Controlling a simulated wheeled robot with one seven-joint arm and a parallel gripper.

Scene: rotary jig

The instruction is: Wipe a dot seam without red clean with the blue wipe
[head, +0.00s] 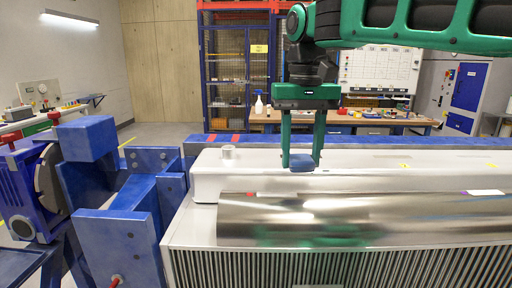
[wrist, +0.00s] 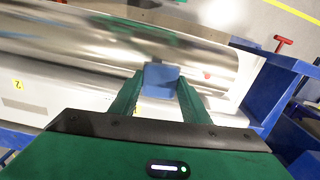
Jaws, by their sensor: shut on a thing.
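My gripper (head: 302,158) is shut on the blue wipe (head: 302,164), a small blue block between the green fingertips. It is low over the white top of the long workpiece (head: 370,160), behind the shiny metal cylinder (head: 380,218). In the wrist view the wipe (wrist: 161,76) overlaps the border of metal and white; I cannot tell whether it touches. A red dot (wrist: 207,75) lies right of the wipe there. A small red mark also shows near the cylinder's left end in the head view (head: 250,194). No clear dot seam can be made out.
A blue jig frame (head: 115,240) with plates and bolts stands at the workpiece's left end. A short metal stub (head: 229,152) rises from the white top left of my gripper. Yellow tags (head: 405,165) mark the top. A bench (head: 350,122) stands behind.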

